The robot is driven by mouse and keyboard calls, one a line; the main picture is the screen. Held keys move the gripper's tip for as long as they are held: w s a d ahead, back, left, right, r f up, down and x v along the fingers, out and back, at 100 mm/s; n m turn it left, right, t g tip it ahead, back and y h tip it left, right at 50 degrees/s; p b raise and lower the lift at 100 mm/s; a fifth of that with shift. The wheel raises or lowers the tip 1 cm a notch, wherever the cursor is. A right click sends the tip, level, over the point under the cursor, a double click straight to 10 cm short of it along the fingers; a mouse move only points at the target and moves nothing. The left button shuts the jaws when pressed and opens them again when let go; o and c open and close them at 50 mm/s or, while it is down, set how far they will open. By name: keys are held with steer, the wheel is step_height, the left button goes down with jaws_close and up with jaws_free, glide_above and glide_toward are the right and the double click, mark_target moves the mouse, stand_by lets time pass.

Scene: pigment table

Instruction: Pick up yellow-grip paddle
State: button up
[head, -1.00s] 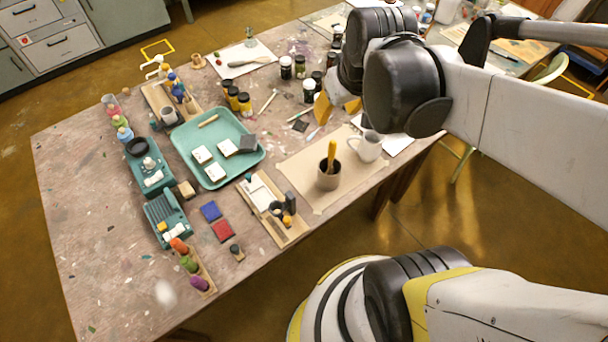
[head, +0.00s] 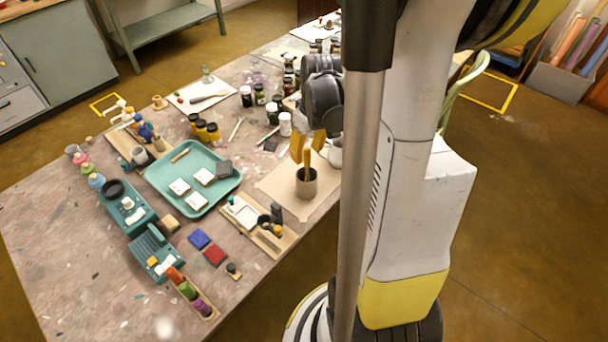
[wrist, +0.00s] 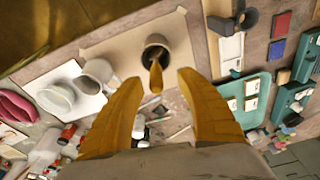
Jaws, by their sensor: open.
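The yellow-grip paddle (head: 307,158) stands upright in a grey-brown cup (head: 306,184) on a tan paper sheet. Only its yellow grip shows; its lower part is hidden inside the cup. In the wrist view the paddle (wrist: 156,76) rises from the cup (wrist: 157,48) toward the camera. My gripper (head: 301,146) is above the cup with its yellow fingers pointing down. In the wrist view the gripper (wrist: 157,90) is open, with the grip's end between the lines of its two fingers. It is not closed on the paddle.
A white mug (head: 335,154) stands close to the cup, partly hidden by my arm. In the wrist view, a white bowl (wrist: 58,97) stands near the mug. A teal tray (head: 160,180) lies to the left, with dark-lidded jars (head: 212,131) behind it.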

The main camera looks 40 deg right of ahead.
mark_target(306, 160)
steer(key=f+b, duration=0.1)
steer(key=w+f+b, duration=0.1)
steer(key=f, duration=0.3)
steer(key=shift+w+d+f+b, duration=0.2)
steer(key=shift+d+b, duration=0.2)
steer(key=shift+r, duration=0.1)
jaws_close()
